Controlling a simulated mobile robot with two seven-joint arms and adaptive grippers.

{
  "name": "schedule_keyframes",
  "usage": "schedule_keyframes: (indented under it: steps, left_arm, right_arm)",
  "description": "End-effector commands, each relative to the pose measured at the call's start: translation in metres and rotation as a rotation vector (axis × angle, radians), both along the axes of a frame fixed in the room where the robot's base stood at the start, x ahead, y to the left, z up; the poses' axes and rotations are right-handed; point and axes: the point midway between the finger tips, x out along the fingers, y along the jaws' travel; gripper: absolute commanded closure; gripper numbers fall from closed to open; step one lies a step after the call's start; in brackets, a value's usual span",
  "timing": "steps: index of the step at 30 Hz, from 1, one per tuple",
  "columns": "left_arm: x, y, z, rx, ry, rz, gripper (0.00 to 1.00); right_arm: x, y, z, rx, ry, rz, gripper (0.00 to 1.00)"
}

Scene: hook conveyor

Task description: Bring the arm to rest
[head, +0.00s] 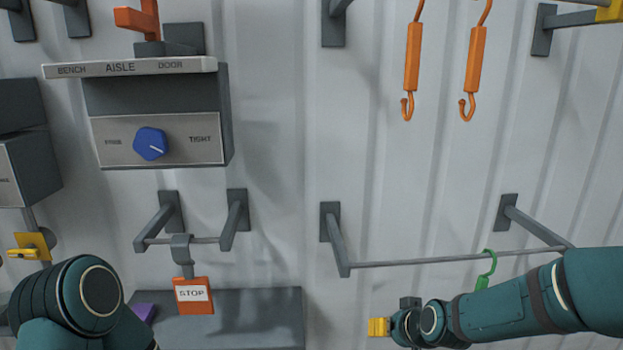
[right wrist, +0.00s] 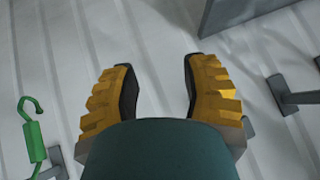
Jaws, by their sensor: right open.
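My right arm (head: 500,315) reaches in from the lower right of the head view, in front of the wall. My right gripper (head: 378,327) is at its left end, below the long rail. In the right wrist view its yellow-padded fingers (right wrist: 157,75) are spread apart with nothing between them; a dark green link of mine covers the bottom middle. My left arm (head: 80,300) shows as a bent joint at the lower left of the head view; I cannot make out its gripper.
A green hook (head: 486,272) hangs on the long rail (head: 430,261), partly behind my right arm. Two orange hooks (head: 412,58) hang above. A STOP tag (head: 193,309) hangs from the short rail (head: 205,240). A box with a blue knob (head: 150,144) is mounted at upper left.

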Motion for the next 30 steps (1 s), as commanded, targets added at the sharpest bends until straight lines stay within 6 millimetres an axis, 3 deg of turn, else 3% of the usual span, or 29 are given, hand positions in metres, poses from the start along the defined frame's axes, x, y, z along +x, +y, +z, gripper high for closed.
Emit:
schedule_keyframes:
  steps: [1, 6, 9, 12, 15, 18, 30]
  left_arm:
    - [0.0, 0.0, -0.005, 0.0, 0.001, 0.0, 0.55]
    - [-0.001, -0.001, -0.015, 0.002, 0.003, -0.002, 0.55]
    - [-0.001, -0.001, -0.02, 0.002, 0.004, -0.002, 0.55]
    - [-0.002, -0.001, -0.024, 0.002, 0.005, -0.004, 0.55]
    - [-0.002, -0.001, -0.027, 0.002, 0.005, -0.004, 0.55]
    - [-0.002, -0.001, -0.028, 0.003, 0.005, -0.005, 0.55]
    - [-0.002, -0.002, -0.028, 0.003, 0.005, -0.005, 0.55]
  right_arm:
    - [-0.014, 0.008, -0.039, 0.011, 0.063, 0.001, 0.55]
    - [-0.071, 0.031, -0.139, 0.049, 0.244, -0.008, 0.55]
    - [-0.112, 0.044, -0.187, 0.069, 0.347, -0.014, 0.55]
    - [-0.15, 0.054, -0.222, 0.084, 0.434, -0.023, 0.55]
    - [-0.179, 0.061, -0.244, 0.096, 0.496, -0.029, 0.55]
    - [-0.196, 0.064, -0.254, 0.103, 0.53, -0.036, 0.55]
    - [-0.201, 0.066, -0.257, 0.104, 0.541, -0.036, 0.55]
